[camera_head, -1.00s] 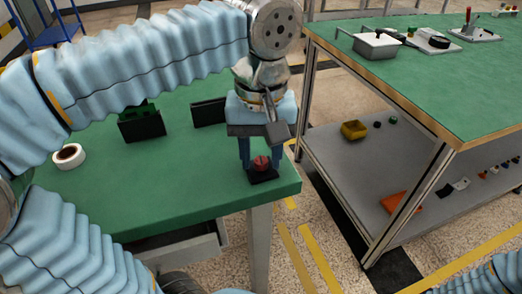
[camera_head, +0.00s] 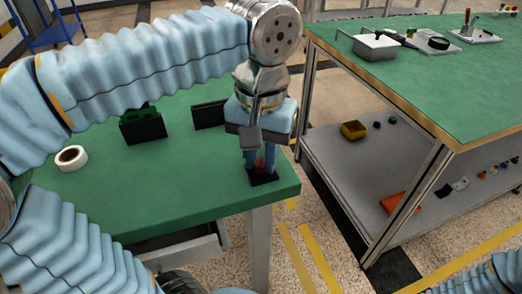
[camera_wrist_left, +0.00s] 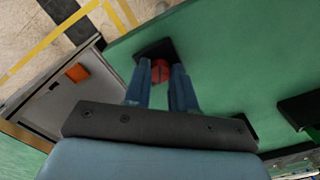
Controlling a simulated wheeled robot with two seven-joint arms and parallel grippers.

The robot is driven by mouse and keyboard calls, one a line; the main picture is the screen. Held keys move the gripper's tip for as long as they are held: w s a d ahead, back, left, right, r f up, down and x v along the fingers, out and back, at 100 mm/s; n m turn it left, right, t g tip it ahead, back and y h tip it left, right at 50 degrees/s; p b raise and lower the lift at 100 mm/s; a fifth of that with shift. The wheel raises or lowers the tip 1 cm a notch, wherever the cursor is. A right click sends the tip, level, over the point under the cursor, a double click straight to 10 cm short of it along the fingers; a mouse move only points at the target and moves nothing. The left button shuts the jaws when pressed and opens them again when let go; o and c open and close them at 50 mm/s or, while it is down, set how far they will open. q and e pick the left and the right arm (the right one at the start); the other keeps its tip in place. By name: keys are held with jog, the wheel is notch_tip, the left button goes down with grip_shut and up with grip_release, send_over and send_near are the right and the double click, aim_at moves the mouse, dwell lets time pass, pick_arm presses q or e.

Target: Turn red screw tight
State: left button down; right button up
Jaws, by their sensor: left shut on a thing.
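The red screw (camera_head: 259,164) stands in a small black base (camera_head: 263,178) near the front right corner of the green table (camera_head: 190,185). It also shows in the left wrist view (camera_wrist_left: 160,70), between the fingertips, with the black base (camera_wrist_left: 154,49) behind it. My left gripper (camera_head: 260,168) points down over the base and is shut on the red screw; its two blue fingers also show in the left wrist view (camera_wrist_left: 160,76). The fingers hide part of the screw in the head view. My right gripper is not in view.
Black holders (camera_head: 142,126) and a white tape roll (camera_head: 71,158) are on the same table. A second green-topped bench (camera_head: 440,90) with a lower shelf (camera_head: 350,175) stands to the right, across a floor gap. A metal pan (camera_head: 376,46) sits on it.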

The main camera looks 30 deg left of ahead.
pick_arm(q)
jog(key=m, duration=0.3)
jog(key=shift+m+p, duration=0.35)
jog(key=shift+m, duration=0.05)
jog(key=m, duration=0.3)
jog(key=shift+m+p, duration=0.3)
jog(key=m, duration=0.2)
jog(key=shift+m, duration=0.3)
jog(key=m, duration=0.3)
jog(key=shift+m, duration=0.4)
jog(key=m, duration=0.7)
jog(key=shift+w, duration=0.1)
jog(key=m, duration=0.3)
jog(key=shift+m, duration=2.3)
